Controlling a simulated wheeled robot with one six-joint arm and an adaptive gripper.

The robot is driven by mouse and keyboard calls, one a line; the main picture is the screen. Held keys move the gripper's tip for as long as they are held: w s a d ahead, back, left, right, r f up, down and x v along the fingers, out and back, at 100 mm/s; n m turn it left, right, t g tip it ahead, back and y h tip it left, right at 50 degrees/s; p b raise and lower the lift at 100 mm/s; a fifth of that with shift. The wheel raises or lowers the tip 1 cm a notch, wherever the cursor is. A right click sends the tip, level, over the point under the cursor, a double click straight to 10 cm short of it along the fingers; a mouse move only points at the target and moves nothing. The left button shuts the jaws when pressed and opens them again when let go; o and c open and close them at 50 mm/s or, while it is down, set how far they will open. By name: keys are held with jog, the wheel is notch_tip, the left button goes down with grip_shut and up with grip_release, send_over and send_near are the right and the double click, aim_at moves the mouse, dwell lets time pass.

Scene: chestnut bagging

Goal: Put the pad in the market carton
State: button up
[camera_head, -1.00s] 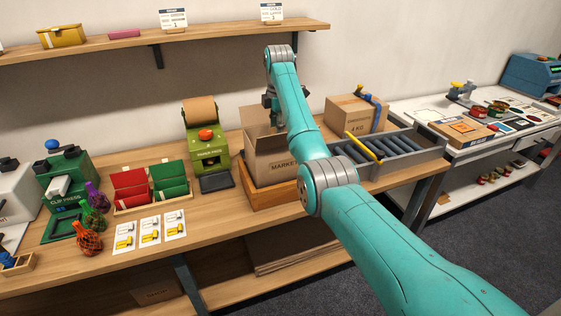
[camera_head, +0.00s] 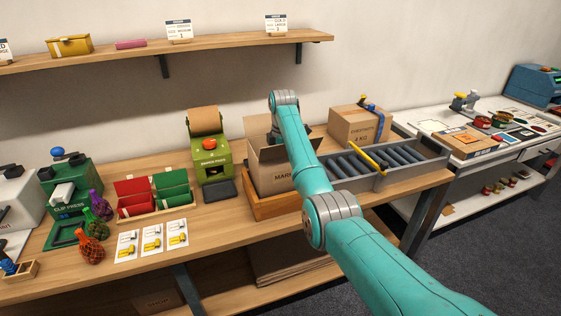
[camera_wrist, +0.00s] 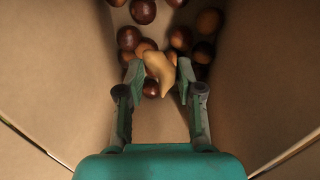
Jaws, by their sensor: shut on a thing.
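The market carton (camera_head: 268,174) stands open in a wooden tray on the bench, its flaps up. In the wrist view its tan walls (camera_wrist: 50,75) rise on both sides, with several brown chestnuts (camera_wrist: 129,38) on its floor. My gripper (camera_wrist: 160,76) points down into the carton and is shut on the pad (camera_wrist: 158,68), a crumpled tan piece of paper. The pad is held between the fingertips, over or among the chestnuts; I cannot tell if it touches them. In the head view my arm hides the gripper and pad.
A green paper press (camera_head: 212,160) stands left of the carton. A grey roller conveyor (camera_head: 400,172) lies to the right, with a yellow bar across it. A closed carton (camera_head: 352,126) stands behind the conveyor. A shelf (camera_head: 220,48) runs along the wall above.

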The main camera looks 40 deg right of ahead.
jog(key=shift+f, duration=0.6)
jog(key=o, duration=0.7)
jog(key=shift+o, duration=0.2)
